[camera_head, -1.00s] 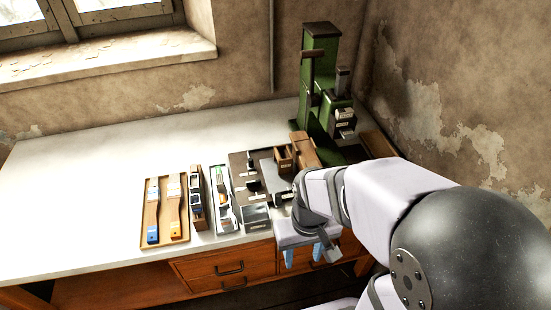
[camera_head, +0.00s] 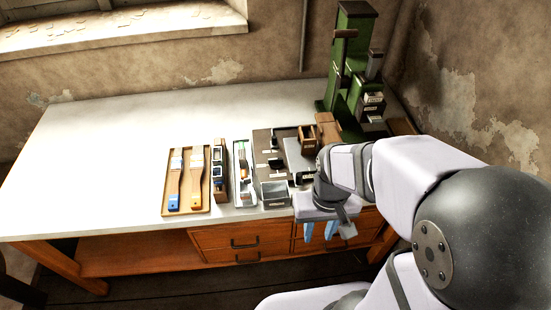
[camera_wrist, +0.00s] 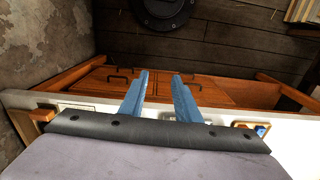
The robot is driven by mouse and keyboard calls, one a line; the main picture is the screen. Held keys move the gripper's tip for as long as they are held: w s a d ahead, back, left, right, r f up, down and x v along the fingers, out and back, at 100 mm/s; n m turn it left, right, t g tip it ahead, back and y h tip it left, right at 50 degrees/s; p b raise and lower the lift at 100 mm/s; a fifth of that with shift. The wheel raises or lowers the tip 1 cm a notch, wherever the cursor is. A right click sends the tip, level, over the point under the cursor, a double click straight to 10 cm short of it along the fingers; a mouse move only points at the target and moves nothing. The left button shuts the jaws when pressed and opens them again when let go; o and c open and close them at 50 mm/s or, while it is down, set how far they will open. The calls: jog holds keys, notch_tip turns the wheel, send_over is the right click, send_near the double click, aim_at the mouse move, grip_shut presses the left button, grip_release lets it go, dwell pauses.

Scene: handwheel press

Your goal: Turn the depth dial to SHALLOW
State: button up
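The green press (camera_head: 345,62) stands upright at the back right of the bench. Small pale-labelled parts (camera_head: 372,100) show on its right side, but the labels are too small to read. I cannot tell which part is the depth dial or where it points. My gripper (camera_head: 319,236) hangs at the bench's front edge, in front of the drawers and well away from the press. Its two blue fingers are apart with nothing between them, as the wrist view also shows (camera_wrist: 160,76). The press is not seen in the wrist view.
A wooden tray with brushes (camera_head: 206,207), a narrow divided holder (camera_head: 219,172), a grey open box (camera_head: 274,194) and wooden blocks (camera_head: 327,128) stand between the bench's middle and the press. The left part of the white benchtop (camera_head: 110,160) is clear. Walls close the back and right.

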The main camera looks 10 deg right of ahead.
jog(key=w+a+m+y+b, duration=0.15)
jog(key=w+m, duration=0.75)
jog(key=w, duration=1.1)
jog(key=m+y, duration=0.3)
jog(key=m, duration=0.6)
send_near(274, 159)
jog(key=shift+p+x, duration=0.7)
jog(key=shift+x, duration=3.4)
jog(key=shift+c, duration=0.3)
grip_shut()
